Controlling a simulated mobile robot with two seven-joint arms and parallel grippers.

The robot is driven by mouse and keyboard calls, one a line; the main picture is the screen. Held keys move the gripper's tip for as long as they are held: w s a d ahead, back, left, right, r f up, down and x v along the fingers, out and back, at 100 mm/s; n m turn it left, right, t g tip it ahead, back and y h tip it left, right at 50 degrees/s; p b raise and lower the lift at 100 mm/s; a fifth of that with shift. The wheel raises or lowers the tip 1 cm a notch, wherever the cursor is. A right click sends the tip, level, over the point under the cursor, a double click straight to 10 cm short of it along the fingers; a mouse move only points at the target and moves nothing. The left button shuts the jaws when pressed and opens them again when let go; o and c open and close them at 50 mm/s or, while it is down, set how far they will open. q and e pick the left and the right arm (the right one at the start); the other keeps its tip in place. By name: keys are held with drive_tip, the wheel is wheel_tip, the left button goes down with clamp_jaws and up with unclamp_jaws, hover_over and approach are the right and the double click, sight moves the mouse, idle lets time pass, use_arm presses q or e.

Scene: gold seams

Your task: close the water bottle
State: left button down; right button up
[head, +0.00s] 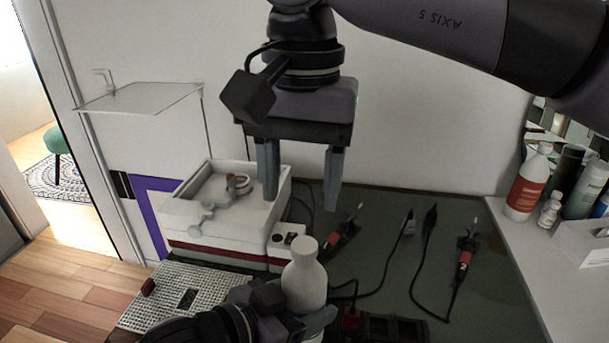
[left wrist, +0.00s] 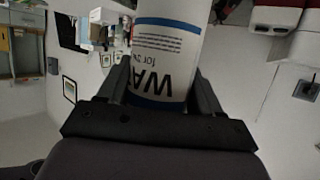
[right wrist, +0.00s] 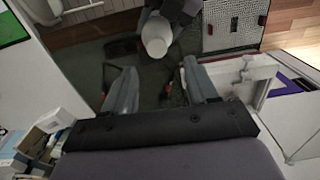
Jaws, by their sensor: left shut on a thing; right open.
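The water bottle (head: 305,279) is white and stands roughly upright at the front of the bench. Its label shows upside down in the left wrist view (left wrist: 165,48). My left gripper (head: 292,322) is shut around its lower body, one finger on each side (left wrist: 162,85). The bottle's narrower white top points up; I cannot tell whether that is a cap or a bare neck. My right gripper (head: 300,202) is open and empty, pointing down above the bottle top. In the right wrist view the bottle (right wrist: 156,38) lies beyond the open fingertips (right wrist: 158,75). No loose cap is visible.
A white and red device (head: 220,215) stands behind left of the bottle, beside a perforated plate (head: 165,310). Cabled tools with red grips (head: 464,262) lie on the dark mat (head: 390,270). Several bottles, one with a red label (head: 528,184), stand on the right counter.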

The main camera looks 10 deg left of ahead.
sight(305, 244)
drive_tip(key=shift+w+d, duration=0.1)
drive_tip(key=shift+d, duration=0.15)
drive_tip(key=shift+f, duration=4.05)
